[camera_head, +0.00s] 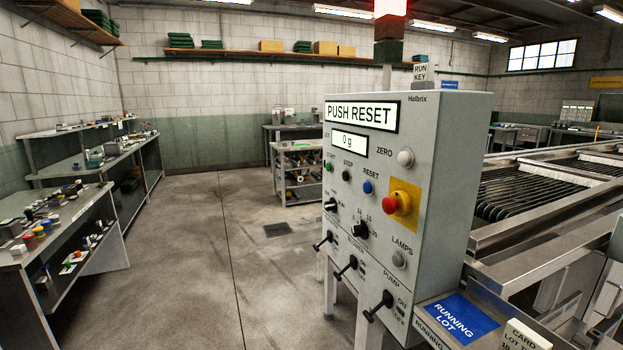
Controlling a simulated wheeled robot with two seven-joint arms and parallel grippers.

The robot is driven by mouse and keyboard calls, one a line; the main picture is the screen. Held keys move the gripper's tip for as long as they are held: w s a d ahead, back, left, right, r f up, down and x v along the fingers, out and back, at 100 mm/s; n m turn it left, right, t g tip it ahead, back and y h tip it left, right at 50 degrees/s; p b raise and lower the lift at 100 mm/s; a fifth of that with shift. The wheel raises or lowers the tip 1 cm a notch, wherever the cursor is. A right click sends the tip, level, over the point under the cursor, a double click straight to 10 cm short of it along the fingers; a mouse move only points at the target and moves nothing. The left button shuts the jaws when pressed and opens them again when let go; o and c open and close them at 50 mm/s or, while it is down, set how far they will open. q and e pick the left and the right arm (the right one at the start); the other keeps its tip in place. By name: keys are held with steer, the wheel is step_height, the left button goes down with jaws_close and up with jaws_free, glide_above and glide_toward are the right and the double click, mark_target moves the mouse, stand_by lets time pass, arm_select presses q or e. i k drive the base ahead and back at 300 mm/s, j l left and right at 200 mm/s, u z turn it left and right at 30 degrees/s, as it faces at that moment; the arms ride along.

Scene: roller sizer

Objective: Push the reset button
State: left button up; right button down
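The blue reset button (367,187) sits on the front of a grey control panel (440,200), under the label RESET. The panel's upper display (362,114) reads PUSH RESET, and a smaller display (349,145) below reads 0 g. Left of the blue button are a black stop button (346,175) and a green start button (328,166). A red emergency knob (396,203) on a yellow plate is to its right. Neither of my grippers shows in the head view.
A red lamp (390,8) is lit above the panel. Lever handles (378,306) stick out low on the panel. A roller machine (540,190) stands at right, with a blue RUNNING LOT sign (461,316) in front. Shelved benches (70,235) line the left. The floor (200,270) between is clear.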

mark_target(367, 186)
steer(key=i+j, duration=0.2)
steer(key=j, duration=0.15)
steer(key=i+j, duration=0.15)
steer(key=j, duration=0.2)
steer(key=i+j, duration=0.2)
steer(key=j, duration=0.15)
steer(key=i+j, duration=0.15)
steer(key=j, duration=0.2)
